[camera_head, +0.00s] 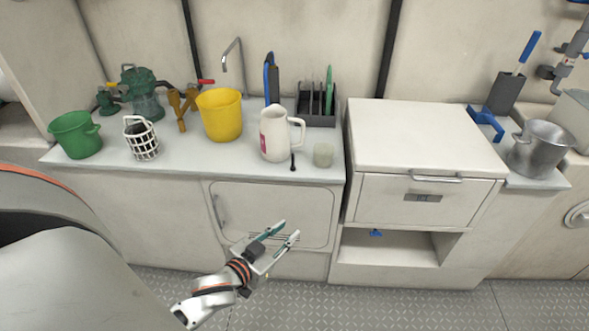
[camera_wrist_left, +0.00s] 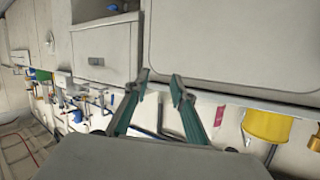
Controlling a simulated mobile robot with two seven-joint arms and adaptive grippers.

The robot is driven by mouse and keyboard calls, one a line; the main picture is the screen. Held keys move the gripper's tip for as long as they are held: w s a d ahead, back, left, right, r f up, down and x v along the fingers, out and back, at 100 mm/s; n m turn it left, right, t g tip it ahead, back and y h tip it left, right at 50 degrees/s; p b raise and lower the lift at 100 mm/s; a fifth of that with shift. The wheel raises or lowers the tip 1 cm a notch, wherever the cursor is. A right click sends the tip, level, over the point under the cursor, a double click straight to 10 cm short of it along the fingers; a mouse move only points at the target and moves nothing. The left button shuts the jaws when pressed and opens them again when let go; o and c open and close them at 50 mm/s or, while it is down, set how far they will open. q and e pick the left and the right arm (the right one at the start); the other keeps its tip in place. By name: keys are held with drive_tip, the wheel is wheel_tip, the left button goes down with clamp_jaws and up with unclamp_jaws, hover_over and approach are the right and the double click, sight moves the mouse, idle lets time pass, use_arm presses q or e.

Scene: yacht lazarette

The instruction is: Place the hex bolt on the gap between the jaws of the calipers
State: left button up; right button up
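A small dark bolt-like piece (camera_head: 293,162), which looks like the hex bolt, is on the counter just right of the white pitcher's base. A blue angular tool (camera_head: 485,122) lies on the right-hand counter; it may be the calipers, but I cannot make out its jaws for certain. My left gripper (camera_head: 290,231) is open and empty, in front of the counter's cabinet and below the counter top. In the left wrist view its two fingers (camera_wrist_left: 160,80) stand apart with nothing between them. My right gripper is not in view.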

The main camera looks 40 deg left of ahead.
sight(293, 167)
use_arm(q)
drive_tip(key=w+a+r+n+t, duration=0.1)
drive_tip(key=w+a+r, duration=0.1)
drive_tip(key=w+r, duration=0.1)
drive_tip(key=w+a+r+n+t+y+b, duration=0.1)
drive_tip(key=w+a+r, duration=0.2)
drive_tip(key=w+a+r+n+t+y, duration=0.1)
drive_tip(key=w+a+r, duration=0.2)
drive_tip(key=shift+w+a+r+b, duration=0.15)
drive_tip(key=shift+w+a+b, duration=0.1)
drive_tip(key=shift+b, duration=0.15)
drive_tip(key=shift+w+a+r+b, duration=0.1)
drive_tip(key=shift+w+a+b, duration=0.1)
drive_tip(key=shift+w, duration=1.05)
drive_tip(key=shift+w+a+r+b, duration=0.1)
drive_tip(key=shift+w+a+b, duration=0.1)
drive_tip(key=shift+w, duration=1)
drive_tip(key=shift+w+a+r+b, duration=0.1)
drive_tip(key=shift+w+a+b, duration=0.1)
drive_tip(key=shift+w, duration=1.05)
clamp_jaws()
